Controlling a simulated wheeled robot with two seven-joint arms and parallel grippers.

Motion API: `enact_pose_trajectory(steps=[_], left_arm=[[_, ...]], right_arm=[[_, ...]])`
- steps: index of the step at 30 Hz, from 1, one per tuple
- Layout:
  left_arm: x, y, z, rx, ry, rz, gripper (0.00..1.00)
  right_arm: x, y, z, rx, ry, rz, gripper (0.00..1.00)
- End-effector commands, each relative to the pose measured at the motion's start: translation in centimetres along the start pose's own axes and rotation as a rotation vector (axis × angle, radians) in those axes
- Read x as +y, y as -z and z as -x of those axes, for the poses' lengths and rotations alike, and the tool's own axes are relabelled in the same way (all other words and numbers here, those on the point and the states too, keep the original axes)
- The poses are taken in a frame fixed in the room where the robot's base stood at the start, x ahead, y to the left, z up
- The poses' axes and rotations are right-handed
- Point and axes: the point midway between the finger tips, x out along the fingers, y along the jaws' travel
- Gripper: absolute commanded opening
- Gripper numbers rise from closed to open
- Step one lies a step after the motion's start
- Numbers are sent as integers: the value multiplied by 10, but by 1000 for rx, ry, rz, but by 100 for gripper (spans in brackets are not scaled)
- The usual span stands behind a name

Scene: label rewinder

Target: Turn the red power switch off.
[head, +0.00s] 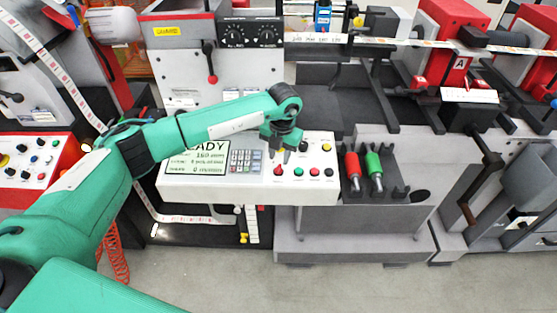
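A white control panel (220,184) with a display reading "READY" and a keypad stands in the middle of the head view. A red switch-like knob (277,170) sits on its front edge, and I take this for the red power switch. Its exact setting is too small to read. My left gripper (279,158) points down just above and behind this knob. Its two dark fingertips look apart, with nothing between them. I cannot tell whether they touch the knob. My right gripper is not in view.
A dark tray (389,190) holding red and green-handled tools stands right of the panel. Another panel with knobs (30,168) is at the far left. Open floor (350,285) lies in front.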

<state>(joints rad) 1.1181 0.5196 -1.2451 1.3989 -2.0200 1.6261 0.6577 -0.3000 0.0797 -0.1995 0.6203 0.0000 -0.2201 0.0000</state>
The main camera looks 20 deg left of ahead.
Motion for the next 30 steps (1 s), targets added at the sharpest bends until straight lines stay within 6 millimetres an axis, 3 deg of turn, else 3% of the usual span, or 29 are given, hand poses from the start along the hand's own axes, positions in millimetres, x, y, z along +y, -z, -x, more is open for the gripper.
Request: enact_pose_trajectory(steps=[9, 20, 25, 30], left_arm=[[0, 0, -41, 0, 1, 0, 31], [0, 0, -46, -1, 1, 0, 31], [0, 0, -46, -1, 1, 0, 0], [0, 0, -46, 0, 1, 1, 0]], right_arm=[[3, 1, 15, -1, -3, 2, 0], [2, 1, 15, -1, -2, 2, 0], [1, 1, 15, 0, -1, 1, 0], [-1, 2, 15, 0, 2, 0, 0]])
